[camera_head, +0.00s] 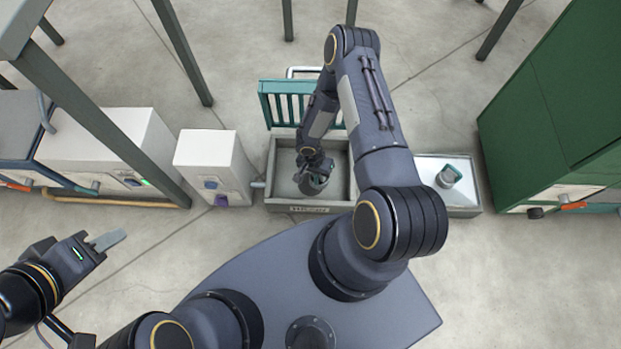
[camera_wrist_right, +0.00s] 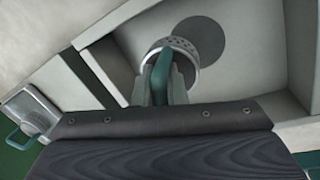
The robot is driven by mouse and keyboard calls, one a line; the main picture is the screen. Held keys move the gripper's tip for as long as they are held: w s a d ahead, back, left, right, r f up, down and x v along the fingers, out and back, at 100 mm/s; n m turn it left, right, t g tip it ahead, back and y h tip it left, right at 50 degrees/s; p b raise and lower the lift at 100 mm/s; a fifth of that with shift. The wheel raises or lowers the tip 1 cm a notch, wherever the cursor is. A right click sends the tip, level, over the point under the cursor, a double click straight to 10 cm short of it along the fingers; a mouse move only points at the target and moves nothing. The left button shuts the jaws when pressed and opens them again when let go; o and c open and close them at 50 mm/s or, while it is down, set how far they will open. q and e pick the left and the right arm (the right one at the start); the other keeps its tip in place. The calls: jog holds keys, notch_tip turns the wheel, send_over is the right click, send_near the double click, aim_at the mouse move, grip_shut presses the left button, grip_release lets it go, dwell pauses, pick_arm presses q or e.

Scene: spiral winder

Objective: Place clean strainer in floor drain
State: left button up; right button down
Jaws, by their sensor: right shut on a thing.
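My right gripper (camera_wrist_right: 162,85) is shut on the teal handle of a grey, perforated round strainer (camera_wrist_right: 184,46). It reaches down into the open floor drain (camera_head: 283,168), a grey rectangular basin. In the right wrist view, a dark round opening (camera_wrist_right: 205,35) shows in the basin floor, partly behind the strainer. The strainer sits to one side of that opening; its height above the floor cannot be told.
A teal grate (camera_head: 290,101) stands raised behind the basin. Right of it, a metal tray (camera_head: 465,199) holds another teal-handled round piece (camera_head: 449,176). A white box (camera_head: 215,160) stands close on the left; a green cabinet (camera_head: 560,100) is at right.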

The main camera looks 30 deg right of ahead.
aim_at(311, 179)
jog(key=w+f, duration=0.1)
jog(key=w+a+f+b, duration=0.1)
jog(key=f, duration=0.1)
jog(key=shift+w+a+f, duration=0.15)
jog(key=shift+w+f, duration=0.05)
jog(key=shift+f, duration=0.05)
jog(key=f, duration=0.1)
jog(key=f+b, duration=0.1)
jog(key=f, duration=0.1)
jog(key=shift+w+a+f+b, duration=0.1)
jog(key=shift+w+f+b, duration=0.15)
jog(key=shift+f+b, duration=0.15)
jog(key=shift+r, duration=0.1)
jog(key=c, duration=1.5)
grip_release()
jog(key=shift+o, duration=0.2)
